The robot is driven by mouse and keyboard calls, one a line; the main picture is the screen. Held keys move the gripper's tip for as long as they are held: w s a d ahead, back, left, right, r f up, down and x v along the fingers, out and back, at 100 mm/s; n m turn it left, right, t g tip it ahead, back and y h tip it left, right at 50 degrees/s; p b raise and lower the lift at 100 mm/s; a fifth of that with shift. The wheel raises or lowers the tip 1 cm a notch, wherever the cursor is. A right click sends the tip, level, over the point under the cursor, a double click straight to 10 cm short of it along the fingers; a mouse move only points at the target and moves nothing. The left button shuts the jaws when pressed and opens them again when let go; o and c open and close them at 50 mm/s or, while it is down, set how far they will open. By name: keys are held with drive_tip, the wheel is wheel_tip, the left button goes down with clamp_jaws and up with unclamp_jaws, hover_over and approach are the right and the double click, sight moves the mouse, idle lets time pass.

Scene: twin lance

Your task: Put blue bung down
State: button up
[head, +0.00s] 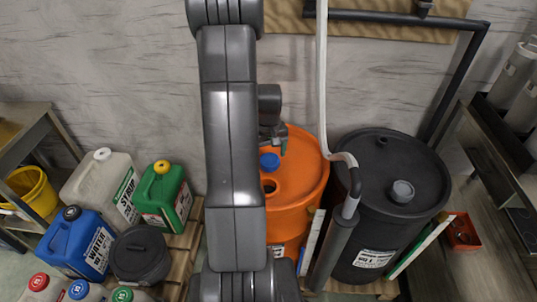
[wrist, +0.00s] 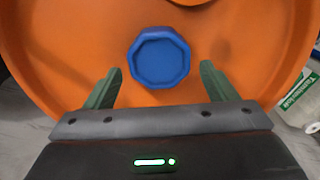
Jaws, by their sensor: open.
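The blue bung (head: 269,161) rests on the top of the orange drum (head: 312,180), close to a dark round opening in that drum. In the wrist view the blue bung (wrist: 159,58) is an eight-sided blue cap on the orange drum top (wrist: 60,50). My gripper (wrist: 161,80) is open. Its two green fingers are spread wide, one on each side below the bung in the picture, and touch nothing that I can see. In the head view my arm hides the left part of the drum, and only a bit of my gripper (head: 279,140) shows.
A black drum (head: 420,170) with a grey cap stands to the right. A white lance pipe (head: 321,80) hangs between the drums. A blue can (head: 75,243), a green can (head: 163,197), a pale can (head: 103,185) and a dark bucket (head: 140,255) stand to the left.

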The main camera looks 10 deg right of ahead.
sight(269, 157)
wheel_tip(269, 157, up, 11)
drive_tip(key=shift+r+p, duration=0.15)
drive_tip(key=shift+p, duration=0.2)
